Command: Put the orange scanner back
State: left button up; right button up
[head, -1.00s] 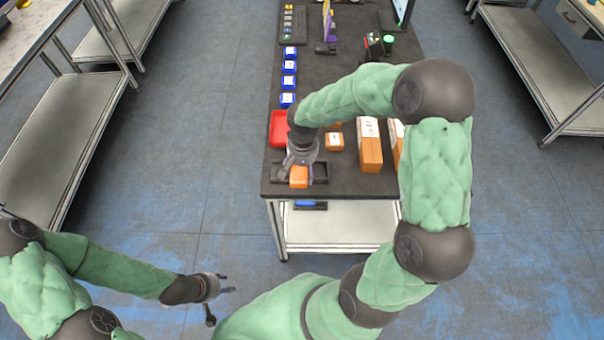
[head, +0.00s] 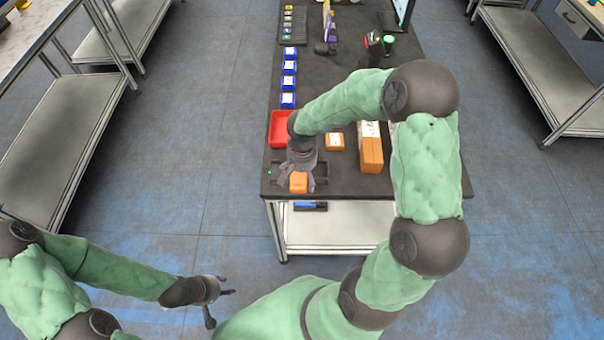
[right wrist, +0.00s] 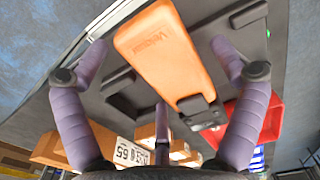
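The orange scanner (head: 298,182) lies at the near left end of the dark table, at the black tray (head: 321,171). It fills the upper middle of the right wrist view (right wrist: 160,50), with its dark end toward the palm. My right gripper (head: 298,184) is just above it. Its purple fingers (right wrist: 158,48) are spread on both sides of the scanner with visible gaps, so it is open and holds nothing. How the scanner sits in the tray is partly hidden. My left gripper (head: 229,301) is open and empty, off the table at the lower left.
A red bin (head: 278,128) stands just behind the tray. Several blue boxes (head: 289,68) line the table's left edge. A small orange box (head: 335,142) and a taller orange box (head: 371,153) stand to the right. The near table edge (head: 350,198) is close to the tray.

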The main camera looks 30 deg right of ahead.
aim_at(302, 175)
jog(key=shift+r, duration=0.15)
jog(key=shift+r+p, duration=0.3)
notch_tip(302, 175, up, 12)
jog(key=p, duration=0.2)
jog(key=shift+f, duration=0.25)
jog(key=shift+c, duration=0.3)
dwell(1.4)
